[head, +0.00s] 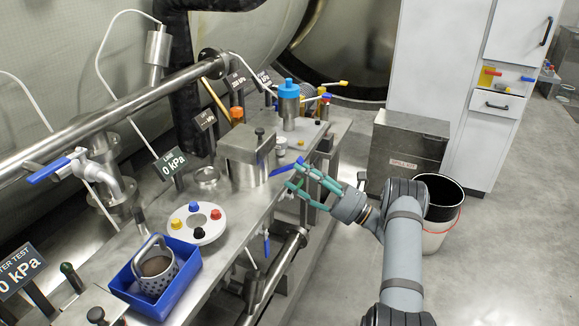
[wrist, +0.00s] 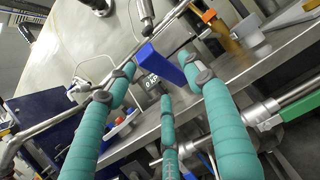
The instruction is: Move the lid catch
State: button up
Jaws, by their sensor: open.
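A steel box with a lid (head: 245,155) stands on the steel bench in the head view. A blue lever (head: 267,165), which looks like the lid catch, slants on the box's right side. In the wrist view the blue lever (wrist: 161,67) shows beyond and between my fingertips. My gripper (head: 298,180) has teal fingers, spread open and empty. It is just right of the lever, over the bench's right edge. I see no clear contact with the lever, and the lever's pivot is hard to make out.
A blue tray (head: 188,281) with a perforated basket (head: 156,267) and a white disc with coloured knobs (head: 197,223) stand nearer on the bench. A blue-capped cylinder (head: 289,103) stands behind the box. Pipes run below the bench edge (head: 280,262).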

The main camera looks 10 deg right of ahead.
aim_at(290, 166)
jog(key=shift+x, duration=2)
jog(key=shift+c, duration=0.4)
grip_shut()
jog(key=shift+d, duration=0.1)
